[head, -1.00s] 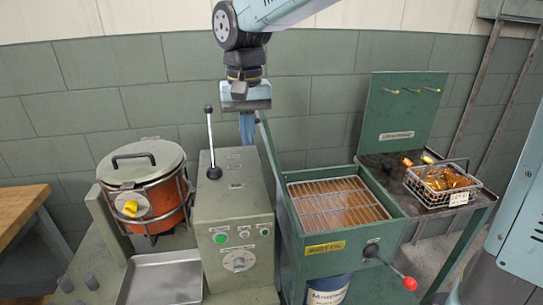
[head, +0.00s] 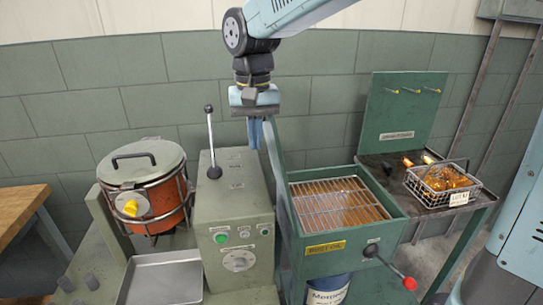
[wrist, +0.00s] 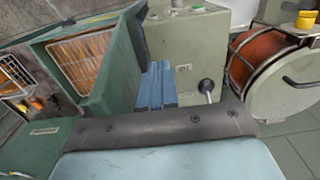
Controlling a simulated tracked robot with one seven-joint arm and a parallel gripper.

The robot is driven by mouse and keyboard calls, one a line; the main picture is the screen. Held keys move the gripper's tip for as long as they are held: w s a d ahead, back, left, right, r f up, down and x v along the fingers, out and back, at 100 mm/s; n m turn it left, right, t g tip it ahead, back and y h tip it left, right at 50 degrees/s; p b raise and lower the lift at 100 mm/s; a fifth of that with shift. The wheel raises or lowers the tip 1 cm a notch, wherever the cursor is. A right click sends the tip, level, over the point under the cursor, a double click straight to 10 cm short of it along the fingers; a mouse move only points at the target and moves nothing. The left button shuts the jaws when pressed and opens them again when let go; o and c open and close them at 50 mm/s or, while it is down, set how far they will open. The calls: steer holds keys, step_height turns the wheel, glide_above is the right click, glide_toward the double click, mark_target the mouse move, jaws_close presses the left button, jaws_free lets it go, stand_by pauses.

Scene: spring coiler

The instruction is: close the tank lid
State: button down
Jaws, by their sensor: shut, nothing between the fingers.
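The green rust oil tank (head: 325,245) stands right of centre in the head view, its top open and a wire rack (head: 335,200) over brown oil inside. Its lid (head: 277,175) stands raised along the tank's left side, seen nearly edge-on. My gripper (head: 255,138) is shut and empty, at the lid's upper end; I cannot tell whether it touches. In the wrist view, the blue fingers (wrist: 158,75) are together, beside the green lid panel (wrist: 122,65), with the tank's rack and oil (wrist: 85,58) beyond.
A grey-green machine box (head: 232,215) with a black-knobbed lever (head: 213,150) stands close left of the lid. An orange drum (head: 150,195) and metal tray (head: 165,278) are further left. A wire basket (head: 442,185) sits right. A red-knobbed handle (head: 408,283) sticks out from the tank's front.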

steer(key=shift+d, duration=0.4)
steer(key=shift+w, duration=0.1)
steer(key=w+d+r, duration=0.1)
steer(key=d, duration=0.5)
steer(key=shift+w+r, duration=0.2)
steer(key=shift+r, duration=0.1)
steer(key=shift+a, duration=0.1)
steer(key=w+d, duration=0.1)
steer(key=d, duration=0.5)
steer(key=shift+w, duration=0.25)
stand_by(0.4)
steer(key=shift+d, duration=0.1)
